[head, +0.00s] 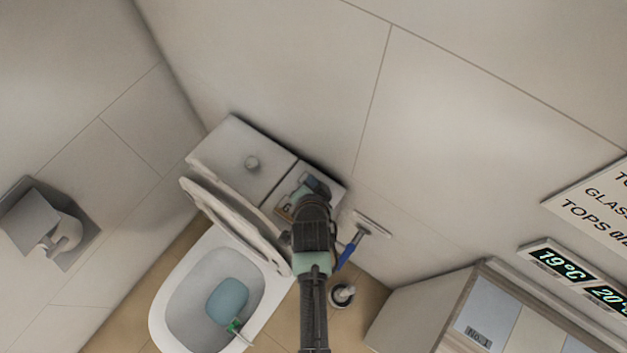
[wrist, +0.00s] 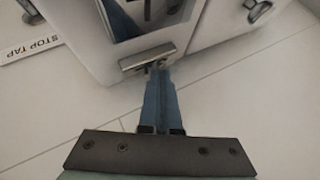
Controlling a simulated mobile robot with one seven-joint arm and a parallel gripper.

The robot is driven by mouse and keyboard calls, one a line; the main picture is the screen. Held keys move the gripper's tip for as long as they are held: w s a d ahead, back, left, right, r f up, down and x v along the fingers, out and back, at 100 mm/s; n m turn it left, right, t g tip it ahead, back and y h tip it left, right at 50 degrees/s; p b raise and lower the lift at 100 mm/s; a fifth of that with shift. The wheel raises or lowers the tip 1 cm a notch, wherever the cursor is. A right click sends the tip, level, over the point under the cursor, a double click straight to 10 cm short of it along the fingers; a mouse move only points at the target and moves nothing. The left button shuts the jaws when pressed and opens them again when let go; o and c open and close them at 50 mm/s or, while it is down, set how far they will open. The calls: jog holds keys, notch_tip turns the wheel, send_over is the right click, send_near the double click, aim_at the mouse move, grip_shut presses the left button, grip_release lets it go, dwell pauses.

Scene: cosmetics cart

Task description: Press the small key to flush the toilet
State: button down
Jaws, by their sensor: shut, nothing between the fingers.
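The white toilet (head: 164,316) stands with its lid up, and its cistern (head: 225,145) is against the wall. In the wrist view a small metal key-like bar (wrist: 135,66) sits on the edge of a white box, beside a larger shiny panel (wrist: 125,28). I cannot tell for sure that this bar is the small key. My gripper (wrist: 159,68) is shut and empty, its fingertips at the bar's lower edge; contact is unclear. In the head view my arm hides much of the right end of the cistern.
A blue-handled squeegee (head: 352,245) leans right of the toilet, with a small round holder (head: 342,296) on the floor. A paper holder (head: 35,215) is on the left wall. A cabinet (head: 430,310) stands right. A STOP TAP label (wrist: 30,48) shows at left.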

jog(key=shift+f+b, duration=0.45)
jog(key=shift+f, duration=0.2)
jog(key=shift+r, duration=0.1)
dwell(0.5)
jog(key=shift+r+p, duration=1.3)
notch_tip(320, 180, up, 5)
jog(key=p, duration=0.4)
jog(key=shift+r+p, duration=0.1)
jog(key=shift+p, duration=0.3)
